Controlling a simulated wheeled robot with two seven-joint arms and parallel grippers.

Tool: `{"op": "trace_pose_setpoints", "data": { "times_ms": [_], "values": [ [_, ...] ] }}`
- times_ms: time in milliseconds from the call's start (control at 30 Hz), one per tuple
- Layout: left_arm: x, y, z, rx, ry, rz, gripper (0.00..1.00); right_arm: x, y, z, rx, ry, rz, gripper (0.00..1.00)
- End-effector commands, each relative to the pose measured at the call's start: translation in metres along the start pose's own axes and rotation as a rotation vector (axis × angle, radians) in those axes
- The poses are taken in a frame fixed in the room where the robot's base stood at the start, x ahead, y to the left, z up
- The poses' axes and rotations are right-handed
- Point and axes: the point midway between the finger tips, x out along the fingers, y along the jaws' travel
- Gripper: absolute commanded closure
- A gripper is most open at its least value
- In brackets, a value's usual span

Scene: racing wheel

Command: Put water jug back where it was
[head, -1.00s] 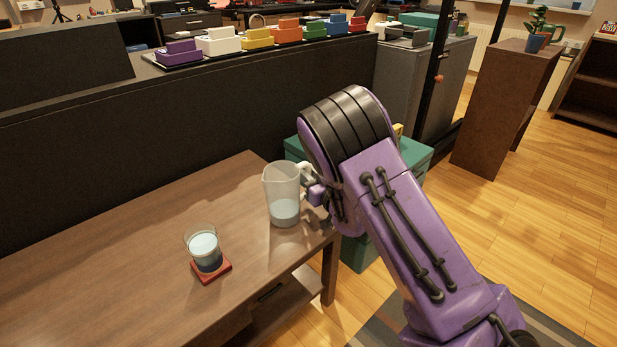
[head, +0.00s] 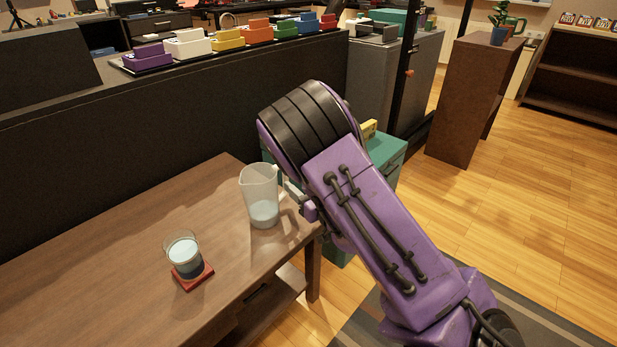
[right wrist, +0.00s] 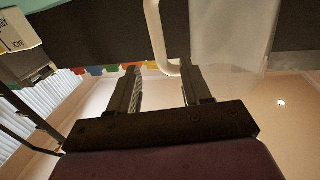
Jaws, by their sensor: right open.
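The water jug (head: 262,202) is clear, with some pale liquid at the bottom. It stands upright on the wooden table (head: 130,235) near its right end. My right gripper (head: 297,196) is at the jug's right side, mostly hidden behind my purple arm. In the right wrist view, the open fingers (right wrist: 162,84) point toward the jug's pale handle (right wrist: 155,35). The handle's lower end shows between the fingertips, close to the right finger; I cannot tell if they touch. The jug body (right wrist: 230,40) is just right of the fingers. My left gripper is out of view.
A glass of liquid (head: 184,252) stands on a red coaster (head: 194,279), left of and nearer than the jug. A dark partition (head: 150,130) rises behind the table. A green cabinet (head: 385,152) stands beyond the table's right end. Wooden floor is open at right.

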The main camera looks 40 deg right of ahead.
Motion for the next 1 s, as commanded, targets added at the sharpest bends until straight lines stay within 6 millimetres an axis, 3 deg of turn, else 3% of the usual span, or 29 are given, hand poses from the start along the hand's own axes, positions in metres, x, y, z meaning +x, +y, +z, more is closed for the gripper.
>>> {"op": "trace_pose_setpoints", "data": {
  "times_ms": [100,300,1000],
  "values": [
    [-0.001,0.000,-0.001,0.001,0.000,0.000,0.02,-0.027,0.000,0.001,-0.001,-0.004,0.000,0.52],
    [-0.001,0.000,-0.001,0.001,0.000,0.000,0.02,-0.049,0.000,0.001,-0.001,-0.001,-0.001,0.52],
    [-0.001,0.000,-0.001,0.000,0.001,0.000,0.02,-0.050,0.001,0.000,0.000,0.000,0.002,0.52]
  ]
}}
